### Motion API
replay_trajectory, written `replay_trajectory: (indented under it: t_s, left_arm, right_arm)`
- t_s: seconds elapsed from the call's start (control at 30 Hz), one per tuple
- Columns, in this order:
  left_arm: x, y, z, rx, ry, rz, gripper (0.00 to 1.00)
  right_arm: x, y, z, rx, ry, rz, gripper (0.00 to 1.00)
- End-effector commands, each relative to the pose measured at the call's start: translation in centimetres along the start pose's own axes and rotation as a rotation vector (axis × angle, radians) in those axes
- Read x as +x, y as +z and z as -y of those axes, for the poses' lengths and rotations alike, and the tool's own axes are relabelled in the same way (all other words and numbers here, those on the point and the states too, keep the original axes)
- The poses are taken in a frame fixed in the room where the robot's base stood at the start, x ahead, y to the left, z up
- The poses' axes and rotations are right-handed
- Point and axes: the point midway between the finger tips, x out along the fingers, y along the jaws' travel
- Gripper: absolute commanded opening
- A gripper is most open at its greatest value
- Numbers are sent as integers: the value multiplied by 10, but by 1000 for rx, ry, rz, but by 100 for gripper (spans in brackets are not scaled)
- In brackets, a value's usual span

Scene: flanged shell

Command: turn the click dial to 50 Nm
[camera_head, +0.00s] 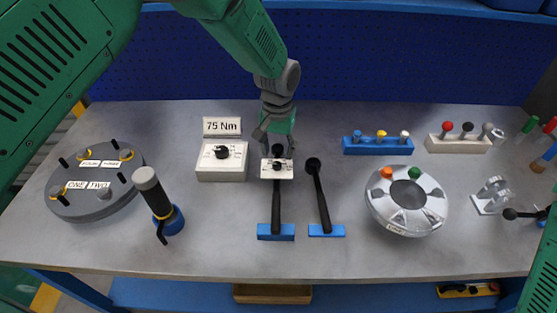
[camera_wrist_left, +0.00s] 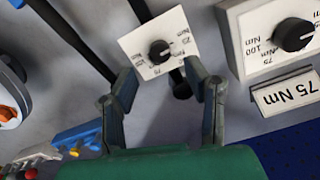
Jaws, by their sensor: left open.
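A small white dial plate (camera_head: 285,171) with a black knob (camera_wrist_left: 159,52) sits at the upper end of a black-handled wrench (camera_head: 276,208). In the left wrist view the plate (camera_wrist_left: 182,28) carries Nm marks; the knob's pointer setting is too small to read. My left gripper (camera_head: 276,146) is over this plate, its fingers open and apart on either side of the knob in the wrist view (camera_wrist_left: 169,84); contact cannot be told. A larger white dial box (camera_head: 221,171) with its own black knob stands to the left, behind it a "75 Nm" sign (camera_head: 222,126).
A second black-handled tool (camera_head: 320,195) lies close on the right. A grey disc (camera_head: 93,207) and an upright tool (camera_head: 155,193) stand left. A silver flanged shell (camera_head: 408,222), a blue rack (camera_head: 377,148) and a white rack (camera_head: 458,145) stand right. The front table strip is clear.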

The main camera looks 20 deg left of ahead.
Motion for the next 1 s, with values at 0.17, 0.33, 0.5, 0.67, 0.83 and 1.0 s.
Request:
replay_trajectory:
  t_s: [0.17, 0.33, 0.5, 0.67, 0.83, 1.0]
  left_arm:
    - [30, 2, 0, 1, -1, 0, 42]
    - [45, 1, 0, 1, 0, -2, 42]
    - [50, 0, 0, 1, 0, -2, 42]
    - [49, 1, 0, 1, 0, -2, 42]
    - [49, 1, 0, 1, 0, -2, 0]
    - [49, 0, 0, 3, 0, -2, 0]
  right_arm:
    - [-3, 0, 0, 0, 0, 0, 34]
    - [-5, 0, 0, 0, 0, 0, 34]
    - [-5, 0, 0, 0, 0, 0, 34]
    - [-5, 0, 0, 0, 0, 0, 34]
    - [-5, 0, 0, 0, 0, 0, 34]
    - [-5, 0, 0, 0, 0, 0, 34]
